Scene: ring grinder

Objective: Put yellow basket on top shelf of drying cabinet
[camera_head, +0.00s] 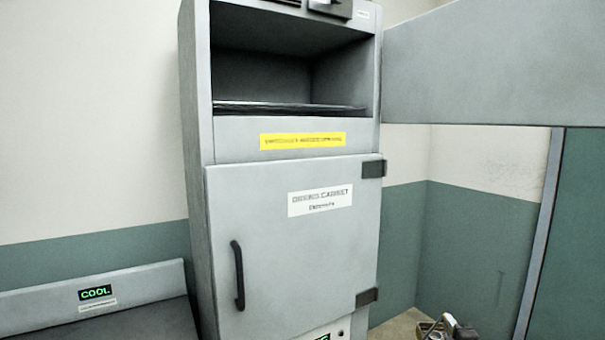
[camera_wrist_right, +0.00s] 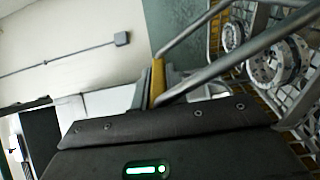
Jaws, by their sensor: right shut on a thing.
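The drying cabinet (camera_head: 200,150) stands tall in the head view. Its upper compartment is open and shows a dark shelf (camera_head: 290,106) with nothing seen on it. The lower door (camera_head: 300,240) is shut. My right gripper (camera_head: 448,326) is at the bottom edge of the head view, low and right of the cabinet, mostly cut off. In the right wrist view, the gripper (camera_wrist_right: 158,92) is shut on the grey-barred handle of the yellow basket (camera_wrist_right: 287,118). Metal rings (camera_wrist_right: 285,64) lie inside the basket. My left gripper is not in view.
An open grey door panel (camera_head: 495,62) extends right from the cabinet's upper part. A grey unit with a "COOL" display (camera_head: 95,292) stands at the lower left. A black handle (camera_head: 238,275) sticks out from the lower door. Space before the upper opening looks clear.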

